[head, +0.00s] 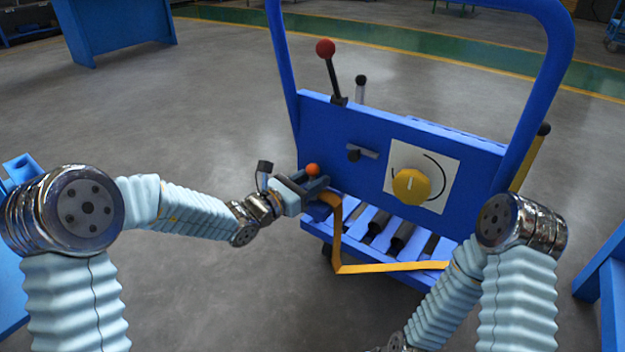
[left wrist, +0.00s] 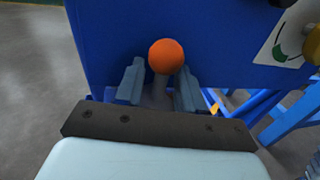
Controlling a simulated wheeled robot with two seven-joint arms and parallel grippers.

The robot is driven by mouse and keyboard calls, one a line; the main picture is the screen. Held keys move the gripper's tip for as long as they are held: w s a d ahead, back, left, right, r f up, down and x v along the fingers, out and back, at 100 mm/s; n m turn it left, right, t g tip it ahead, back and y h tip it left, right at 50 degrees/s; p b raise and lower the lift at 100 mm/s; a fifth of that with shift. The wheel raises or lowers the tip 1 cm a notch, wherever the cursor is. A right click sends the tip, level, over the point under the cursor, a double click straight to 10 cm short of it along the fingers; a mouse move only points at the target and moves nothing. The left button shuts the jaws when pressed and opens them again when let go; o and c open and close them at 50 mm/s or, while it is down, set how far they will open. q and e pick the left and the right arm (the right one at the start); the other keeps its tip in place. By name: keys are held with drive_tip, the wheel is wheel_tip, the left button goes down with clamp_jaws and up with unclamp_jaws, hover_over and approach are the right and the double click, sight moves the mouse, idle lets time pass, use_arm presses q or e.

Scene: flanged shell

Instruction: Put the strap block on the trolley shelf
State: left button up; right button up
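The blue trolley (head: 330,145) stands ahead with an upright panel and handle frame. Its lower shelf (head: 318,228) has dark rollers. My left gripper (head: 316,183) is at the panel's left side. An orange ball on a grey stem (left wrist: 165,57) sits between its fingers (left wrist: 160,88); the ball also shows in the head view (head: 313,170). The fingers are apart, with gaps visible beside the stem. I cannot make out a separate strap block; a yellow band (head: 385,268) runs along the shelf's front and up its left side. My right gripper is out of view.
The panel carries a red-knobbed lever (head: 326,50), a small grey handle (head: 362,153) and a yellow dial (head: 411,186) on a white plate. Blue furniture stands at the back left (head: 115,25) and right edge (head: 605,285).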

use_arm(q)
drive_tip(key=shift+o, duration=0.2)
drive_tip(key=shift+r, duration=0.15)
drive_tip(key=shift+s+a+r, duration=0.1)
drive_tip(key=shift+a, duration=0.1)
drive_tip(key=p+v, duration=0.1)
drive_tip(key=v, duration=1.1)
drive_tip(key=s+d+f+m+g+y, duration=0.1)
drive_tip(key=s+d+f+m+g, duration=0.2)
drive_tip(key=f, duration=0.4)
drive_tip(key=s+d+f+m+g, duration=0.1)
drive_tip(key=s+f+m+g, duration=0.2)
drive_tip(key=s+f+g, duration=0.4)
drive_tip(key=s+a+f+m+y, duration=0.2)
drive_tip(key=s+f+m, duration=0.2)
drive_tip(key=f+m, duration=0.2)
drive_tip(key=s+a+f+m+g+y, duration=0.1)
drive_tip(key=s+a+f+m+y, duration=0.2)
drive_tip(key=f+m, duration=0.3)
drive_tip(key=s+a+f+m+y, duration=0.2)
drive_tip(key=s+f+m, duration=0.3)
drive_tip(key=f, duration=0.5)
drive_tip(key=shift+a+f+m+y, duration=0.35)
drive_tip(key=shift+m+y, duration=0.25)
drive_tip(key=shift+m, duration=0.2)
